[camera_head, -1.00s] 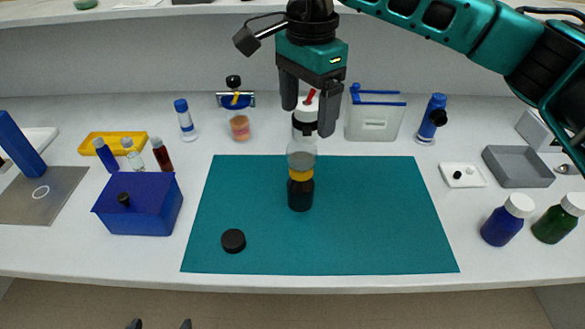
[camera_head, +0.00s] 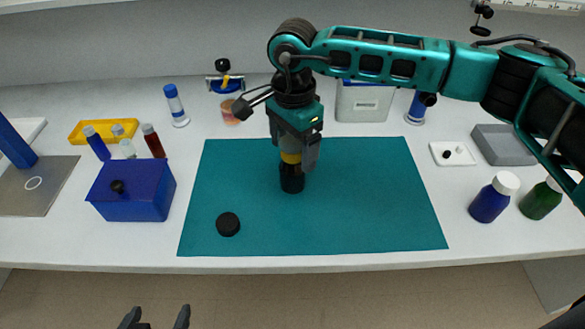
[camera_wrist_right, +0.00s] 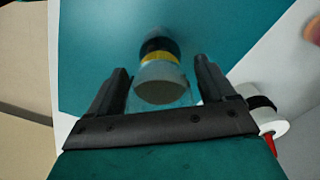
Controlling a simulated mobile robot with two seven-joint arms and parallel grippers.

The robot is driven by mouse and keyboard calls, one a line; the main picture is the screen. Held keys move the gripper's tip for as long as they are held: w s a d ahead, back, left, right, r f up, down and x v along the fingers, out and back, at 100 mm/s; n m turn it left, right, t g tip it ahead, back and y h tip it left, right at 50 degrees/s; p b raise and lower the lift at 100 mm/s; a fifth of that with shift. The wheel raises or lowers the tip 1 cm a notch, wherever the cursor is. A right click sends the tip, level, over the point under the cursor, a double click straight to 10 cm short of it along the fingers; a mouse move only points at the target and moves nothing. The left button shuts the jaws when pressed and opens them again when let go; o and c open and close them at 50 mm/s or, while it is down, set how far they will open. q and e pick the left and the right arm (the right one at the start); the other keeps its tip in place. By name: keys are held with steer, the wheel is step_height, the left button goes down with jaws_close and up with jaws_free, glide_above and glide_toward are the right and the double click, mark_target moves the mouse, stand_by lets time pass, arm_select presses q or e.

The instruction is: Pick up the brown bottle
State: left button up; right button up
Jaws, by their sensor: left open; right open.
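The brown bottle (camera_head: 292,182) stands upright on the teal mat (camera_head: 380,205). It looks dark, with a yellow band and a pale clear upper part. In the right wrist view the bottle (camera_wrist_right: 160,75) shows its pale top between the two fingers. My right gripper (camera_head: 293,155) points down over the bottle and hides its upper part in the head view. Its fingers (camera_wrist_right: 161,72) are open on either side, with a gap visible at each side. My left gripper (camera_head: 156,316) is open and empty at the bottom edge of the head view, in front of the bench.
A black cap (camera_head: 228,224) lies on the mat left of the bottle. A blue box (camera_head: 132,192) stands left of the mat. Blue (camera_head: 492,198) and green (camera_head: 541,200) bottles stand at right. A white bottle (camera_wrist_right: 262,122) with something red is beside the right gripper. The mat's right part is clear.

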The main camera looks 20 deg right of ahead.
steer(key=shift+f, duration=0.2)
steer(key=c, duration=1.3)
steer(key=shift+r, duration=0.1)
steer(key=shift+c, duration=0.5)
steer(key=shift+r, duration=0.1)
